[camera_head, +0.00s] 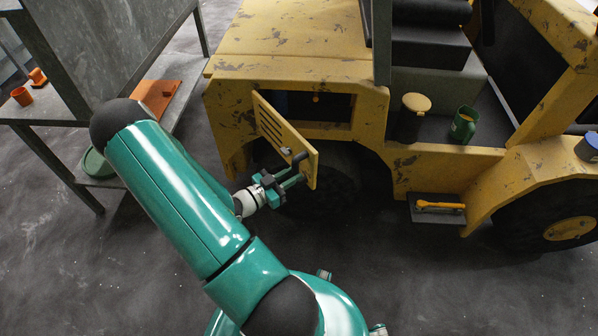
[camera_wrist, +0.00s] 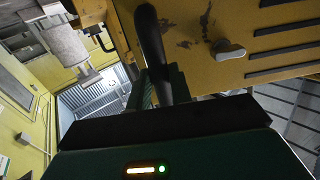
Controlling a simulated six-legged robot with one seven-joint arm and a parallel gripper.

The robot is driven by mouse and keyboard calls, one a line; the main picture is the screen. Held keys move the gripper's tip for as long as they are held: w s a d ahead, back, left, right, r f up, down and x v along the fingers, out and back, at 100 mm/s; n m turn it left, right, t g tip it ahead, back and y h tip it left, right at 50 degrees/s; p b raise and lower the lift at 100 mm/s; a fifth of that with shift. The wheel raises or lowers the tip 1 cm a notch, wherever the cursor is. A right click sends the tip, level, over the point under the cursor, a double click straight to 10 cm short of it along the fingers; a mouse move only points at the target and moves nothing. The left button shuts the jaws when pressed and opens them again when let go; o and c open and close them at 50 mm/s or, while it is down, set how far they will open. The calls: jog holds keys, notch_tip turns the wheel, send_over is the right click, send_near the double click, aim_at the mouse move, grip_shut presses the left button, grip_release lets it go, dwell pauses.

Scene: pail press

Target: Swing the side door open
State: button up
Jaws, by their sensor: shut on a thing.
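The side door (camera_head: 285,138) is a yellow panel with dark louvre slots, on the side of a worn yellow vehicle (camera_head: 290,50). It stands partly open, swung out from a dark opening (camera_head: 330,107). My gripper (camera_head: 290,178) is at the door's free edge, shut on its dark handle (camera_head: 294,157). In the wrist view the door (camera_wrist: 250,45) fills the upper right, with a grey latch (camera_wrist: 228,50) on it. The black handle (camera_wrist: 150,40) rises from between the jaws of my gripper (camera_wrist: 160,92). The fingertips are partly hidden there.
A grey metal table (camera_head: 60,105) stands at left, with an orange cup (camera_head: 22,96) on it. A step with a yellow-handled tool (camera_head: 438,206) and a large wheel (camera_head: 565,225) are at right. A green container (camera_head: 463,124) stands on the vehicle's deck.

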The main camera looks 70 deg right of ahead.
jog(key=shift+w+a+r, duration=0.1)
jog(key=shift+w+a, duration=0.1)
jog(key=shift+w, duration=0.45)
jog(key=w+a, duration=0.4)
jog(key=w, duration=0.2)
jog(key=shift+w+a, duration=0.3)
jog(key=w+a, duration=0.3)
jog(key=w, duration=0.8)
jog(key=shift+w+a, duration=0.2)
jog(key=shift+w, duration=0.05)
jog(key=o, duration=1)
